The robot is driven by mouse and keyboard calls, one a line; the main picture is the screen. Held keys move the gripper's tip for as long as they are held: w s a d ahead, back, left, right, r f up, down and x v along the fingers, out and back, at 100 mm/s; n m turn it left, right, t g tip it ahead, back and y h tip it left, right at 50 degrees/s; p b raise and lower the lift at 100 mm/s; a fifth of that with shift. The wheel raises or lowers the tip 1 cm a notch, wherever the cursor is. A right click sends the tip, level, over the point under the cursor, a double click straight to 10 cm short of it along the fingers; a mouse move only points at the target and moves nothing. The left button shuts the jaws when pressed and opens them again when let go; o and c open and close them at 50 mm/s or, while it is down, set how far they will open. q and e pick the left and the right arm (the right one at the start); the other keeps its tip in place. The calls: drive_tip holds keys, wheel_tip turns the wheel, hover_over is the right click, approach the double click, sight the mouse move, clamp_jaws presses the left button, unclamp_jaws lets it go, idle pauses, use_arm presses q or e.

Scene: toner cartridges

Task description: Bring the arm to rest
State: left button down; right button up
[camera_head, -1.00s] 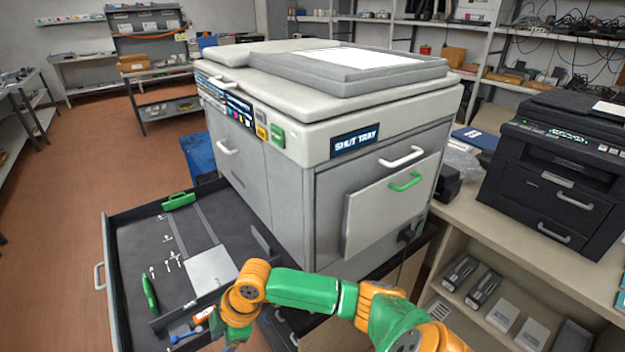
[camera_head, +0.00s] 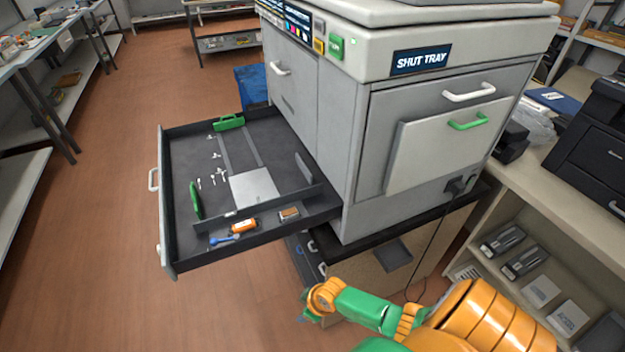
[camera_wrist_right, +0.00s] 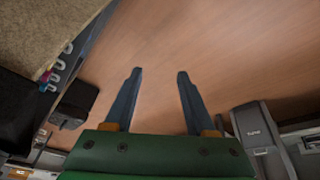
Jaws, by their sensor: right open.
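My right arm, orange and green, comes in at the lower right of the head view. Its gripper (camera_head: 303,318) is below the pulled-out tray, over the floor in front of the printer stand. In the right wrist view the right gripper (camera_wrist_right: 155,85) is open, with two blue-grey fingers apart and only floor between them. The large grey printer (camera_head: 345,130) stands at the centre right of the head view with a "SHUT TRAY" label. Its dark tray (camera_head: 180,200) is pulled out to the left. My left gripper is not in view.
The tray holds an orange-and-white item (camera_head: 244,227), a blue tool (camera_head: 224,239), green handles and small white parts. A shelf (camera_head: 470,262) with toner boxes and a black printer (camera_head: 592,150) stand at right. The floor (camera_head: 110,290) at left is clear.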

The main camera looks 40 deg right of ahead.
drive_tip(key=shift+s+d+f+m, duration=0.15)
drive_tip(key=shift+s+f+m, duration=0.15)
drive_tip(key=shift+s+f, duration=0.85)
drive_tip(key=s+a+f+m+g, duration=0.1)
drive_tip(key=s+f, duration=0.3)
drive_tip(key=s, duration=0.7)
drive_tip(key=s+a+f+g+h, duration=0.1)
drive_tip(key=s+f, duration=0.3)
drive_tip(key=s, duration=0.7)
drive_tip(key=shift+a+m+g, duration=0.4)
